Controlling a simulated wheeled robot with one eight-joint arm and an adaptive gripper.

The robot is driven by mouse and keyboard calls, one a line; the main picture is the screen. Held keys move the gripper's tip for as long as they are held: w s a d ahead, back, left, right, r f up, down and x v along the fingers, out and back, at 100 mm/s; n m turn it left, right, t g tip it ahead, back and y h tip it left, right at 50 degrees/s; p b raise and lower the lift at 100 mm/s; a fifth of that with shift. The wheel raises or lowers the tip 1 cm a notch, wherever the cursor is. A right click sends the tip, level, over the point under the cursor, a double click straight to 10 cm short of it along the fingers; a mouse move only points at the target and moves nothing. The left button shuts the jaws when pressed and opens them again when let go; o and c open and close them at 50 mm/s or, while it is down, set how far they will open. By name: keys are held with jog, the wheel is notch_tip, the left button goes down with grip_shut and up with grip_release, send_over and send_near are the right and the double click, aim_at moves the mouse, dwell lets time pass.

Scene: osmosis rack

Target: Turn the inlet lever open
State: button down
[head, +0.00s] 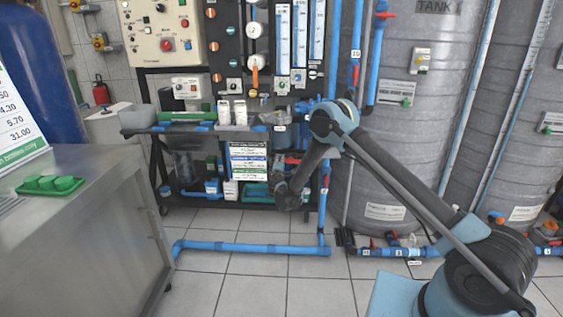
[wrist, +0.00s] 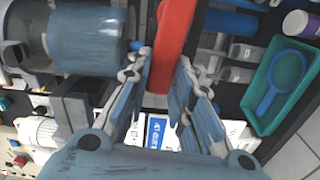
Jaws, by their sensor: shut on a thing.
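In the wrist view a red lever (wrist: 174,35) runs down from the top edge, and its lower end lies between the fingers of my gripper (wrist: 168,82). The blue-grey fingers are closed in on it from both sides. In the head view my forearm bends down in front of the rack's lower shelf, and the gripper's fingers and the held lever cannot be made out there. I cannot tell the lever's angle to its pipe, as its pivot is out of view.
A thick blue cylindrical part (wrist: 88,38) lies close left of my gripper. A teal tray (wrist: 258,112) with a blue hoop-handled tool is at the right. In the head view, a blue floor pipe (head: 250,248) crosses before the rack, and grey tanks (head: 385,170) stand right.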

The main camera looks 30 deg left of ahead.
jog(key=shift+f+n, duration=0.4)
jog(key=shift+n, duration=0.2)
jog(key=shift+s, duration=0.1)
jog(key=c, duration=1.4)
grip_release()
jog(key=shift+f, duration=0.1)
jog(key=v, duration=1.2)
